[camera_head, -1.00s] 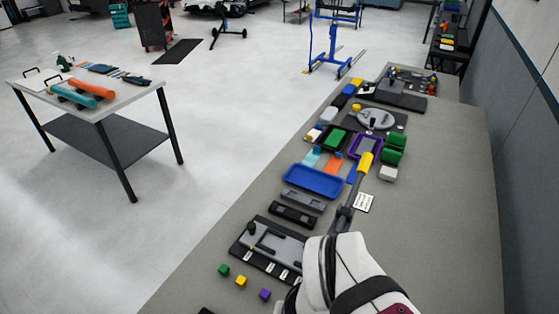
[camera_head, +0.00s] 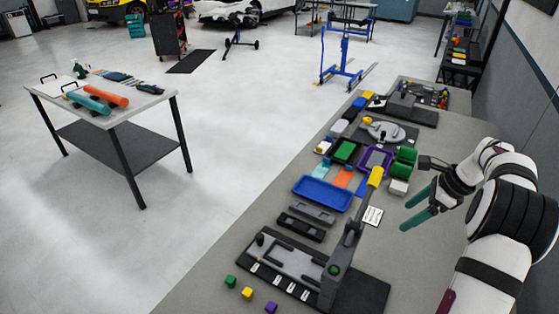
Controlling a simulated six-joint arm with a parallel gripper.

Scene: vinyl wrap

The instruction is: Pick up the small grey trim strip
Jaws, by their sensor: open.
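My gripper (camera_head: 404,216), with two teal fingers, is open and empty at the right of the view. It is raised at the bench's right side, pointing left. A grey bar-shaped piece (camera_head: 313,213) lies on the bench in front of the blue tray (camera_head: 322,194), left of my gripper and apart from it. A black bar-shaped piece (camera_head: 301,228) lies just in front of it. I cannot tell for sure which small grey piece is the trim strip.
Green bins (camera_head: 404,161), a purple tray (camera_head: 375,158) and a white card (camera_head: 373,216) are nearby. Small coloured cubes (camera_head: 247,292) lie near the front edge. The bench's right side (camera_head: 415,270) is bare.

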